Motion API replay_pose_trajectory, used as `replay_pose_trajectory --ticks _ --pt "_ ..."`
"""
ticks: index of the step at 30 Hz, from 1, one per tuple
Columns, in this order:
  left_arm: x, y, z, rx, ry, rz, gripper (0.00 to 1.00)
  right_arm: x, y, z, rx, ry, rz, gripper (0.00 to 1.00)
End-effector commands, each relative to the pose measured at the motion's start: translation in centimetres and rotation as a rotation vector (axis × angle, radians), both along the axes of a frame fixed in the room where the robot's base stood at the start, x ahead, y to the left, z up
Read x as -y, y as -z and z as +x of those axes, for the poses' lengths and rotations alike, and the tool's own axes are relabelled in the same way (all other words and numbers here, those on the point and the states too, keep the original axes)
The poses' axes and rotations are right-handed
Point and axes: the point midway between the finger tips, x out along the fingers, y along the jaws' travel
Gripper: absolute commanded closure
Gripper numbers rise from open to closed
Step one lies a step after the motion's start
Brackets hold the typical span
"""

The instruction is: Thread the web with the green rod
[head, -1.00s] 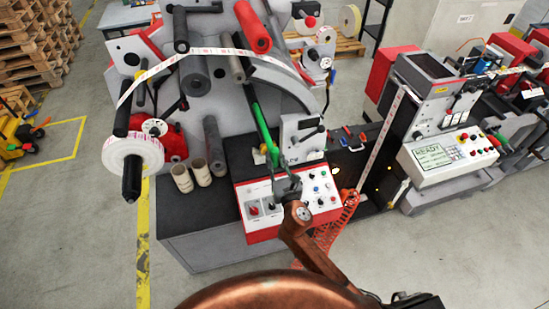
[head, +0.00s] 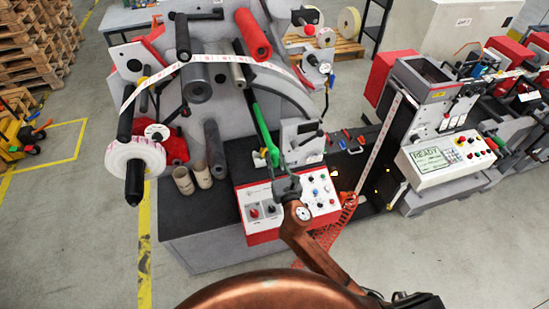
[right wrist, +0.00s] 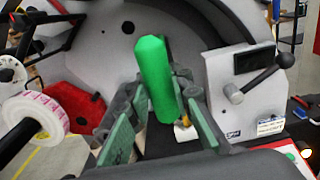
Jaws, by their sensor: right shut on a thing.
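The green rod (head: 262,127) stands at a slant in front of the rewinder's grey side plate. My right gripper (head: 273,160) is shut on its lower end, above the control panel. In the right wrist view the rod (right wrist: 156,75) rises between the green-padded fingers (right wrist: 160,120), its upper end free. The web (head: 228,58) is a white strip with pink print. It runs from the white roll (head: 135,160) on the left, over the rollers and across the plate to the right. Whether the rod touches the web cannot be told. My left gripper is out of view.
The control panel (head: 295,198) lies below my right gripper. A red roller (head: 253,34) and a grey roller (head: 197,82) stick out from the plate. Two cardboard cores (head: 192,178) stand on the dark bench top. A printing unit (head: 438,100) stands at the right.

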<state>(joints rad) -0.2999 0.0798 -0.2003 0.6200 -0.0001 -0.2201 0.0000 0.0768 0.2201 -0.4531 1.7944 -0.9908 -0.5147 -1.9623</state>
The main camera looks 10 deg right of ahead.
Motion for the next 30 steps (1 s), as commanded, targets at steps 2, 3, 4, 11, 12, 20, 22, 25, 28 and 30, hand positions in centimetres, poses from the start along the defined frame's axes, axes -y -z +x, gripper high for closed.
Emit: replay_pose_trajectory --ticks 2,3,4,11,12,20,22,25,28,30 --pt "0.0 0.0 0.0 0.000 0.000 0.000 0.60 0.0 -0.1 0.0 0.001 0.000 0.000 1.00" --pt "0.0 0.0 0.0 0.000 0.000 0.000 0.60 0.0 -0.1 0.0 0.002 0.000 0.000 1.00" --pt "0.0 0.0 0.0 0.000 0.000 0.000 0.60 0.0 -0.1 0.0 0.002 -0.001 0.000 1.00" --pt "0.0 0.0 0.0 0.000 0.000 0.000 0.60 0.0 -0.9 0.0 0.004 -0.001 0.000 1.00" --pt "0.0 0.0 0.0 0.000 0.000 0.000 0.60 0.0 -1.0 0.0 0.004 -0.001 0.001 1.00" --pt "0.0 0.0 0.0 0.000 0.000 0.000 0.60 0.0 -1.2 -0.5 0.001 0.000 0.000 1.00" --pt "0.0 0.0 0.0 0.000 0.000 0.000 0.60 0.0 -1.2 -1.1 0.000 0.000 0.000 1.00" --pt "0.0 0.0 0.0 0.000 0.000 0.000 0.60 0.1 -1.2 -2.1 0.001 -0.001 0.001 1.00" --pt "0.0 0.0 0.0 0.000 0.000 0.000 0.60 0.1 -1.3 -3.1 0.001 0.000 0.000 1.00" --pt "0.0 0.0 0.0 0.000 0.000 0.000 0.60 0.2 -1.2 -3.7 0.001 0.000 -0.001 1.00"
